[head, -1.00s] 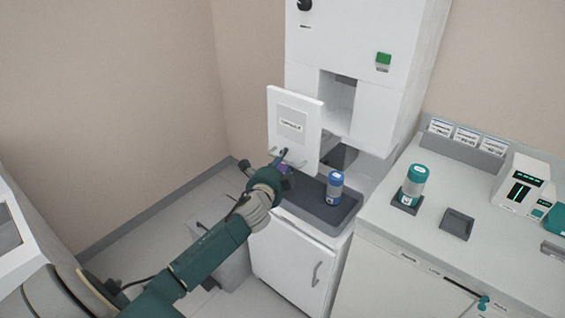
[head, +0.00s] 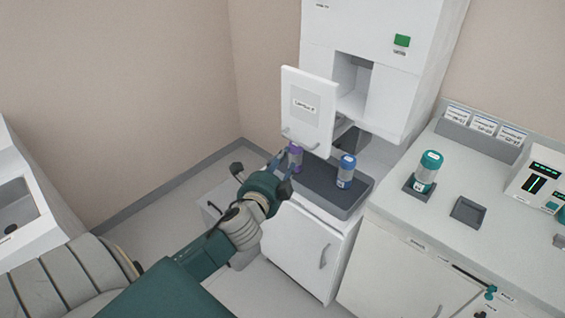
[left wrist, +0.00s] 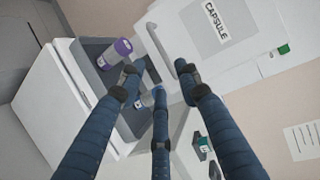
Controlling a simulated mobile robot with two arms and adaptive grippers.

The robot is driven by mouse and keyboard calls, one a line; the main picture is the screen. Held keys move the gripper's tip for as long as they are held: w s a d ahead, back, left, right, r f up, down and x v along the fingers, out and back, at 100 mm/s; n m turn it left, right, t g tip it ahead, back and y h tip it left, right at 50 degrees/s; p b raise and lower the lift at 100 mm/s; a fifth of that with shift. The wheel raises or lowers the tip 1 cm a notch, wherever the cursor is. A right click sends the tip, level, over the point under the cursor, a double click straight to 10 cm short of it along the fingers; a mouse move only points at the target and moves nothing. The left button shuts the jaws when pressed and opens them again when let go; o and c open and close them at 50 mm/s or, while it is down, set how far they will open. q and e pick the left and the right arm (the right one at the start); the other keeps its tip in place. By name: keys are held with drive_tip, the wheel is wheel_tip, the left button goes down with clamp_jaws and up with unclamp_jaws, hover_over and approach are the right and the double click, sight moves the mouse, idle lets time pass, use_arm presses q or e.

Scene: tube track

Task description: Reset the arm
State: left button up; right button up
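My left gripper (head: 280,174) is in front of a white dispenser cabinet. In the left wrist view its fingers (left wrist: 158,82) are spread with nothing between them, so it is open and empty. Beyond it the cabinet's white door (head: 308,115), labelled "CAPSULE", stands open; its handle (left wrist: 152,55) shows past the fingers. A purple-capped container (head: 296,157) and a blue-capped container (head: 346,172) stand on the dark tray (head: 322,190). My right gripper is not in view.
A counter (head: 400,205) at the right holds a teal-capped container (head: 427,172), an empty dark square holder (head: 468,211) and a white device with a display (head: 538,185). A white lower cabinet (head: 300,243) stands below the tray. The floor at the left rear is clear.

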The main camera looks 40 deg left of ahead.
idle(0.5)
use_arm(q)
drive_tip(key=s+f+n+g+h, duration=0.1)
drive_tip(key=s+f+g, duration=0.1)
drive_tip(key=f, duration=0.8)
drive_tip(key=s+f+n+g, duration=0.1)
drive_tip(key=f+n+g, duration=0.1)
drive_tip(key=f, duration=0.8)
drive_tip(key=s+d+f+n+g+h+b, duration=0.1)
drive_tip(key=s+d+f+n+g, duration=0.1)
drive_tip(key=s+f, duration=0.65)
drive_tip(key=s+d+f+n+g+h+b, duration=0.15)
drive_tip(key=s+f, duration=0.25)
drive_tip(key=f, duration=1)
drive_tip(key=s+d+f+n+g, duration=0.2)
drive_tip(key=s+d+f, duration=0.2)
drive_tip(key=s, duration=0.6)
drive_tip(key=s+d+f+n+g+h, duration=0.1)
drive_tip(key=s+d+f, duration=0.3)
drive_tip(key=s+f, duration=0.5)
drive_tip(key=s+d+f+n+g, duration=0.3)
drive_tip(key=s+f, duration=0.4)
drive_tip(key=s, duration=0.6)
drive_tip(key=shift+s+d+g, duration=0.25)
drive_tip(key=shift+d+g, duration=0.1)
drive_tip(key=shift+d, duration=0.4)
drive_tip(key=shift+r+h, duration=0.1)
drive_tip(key=shift+h, duration=0.15)
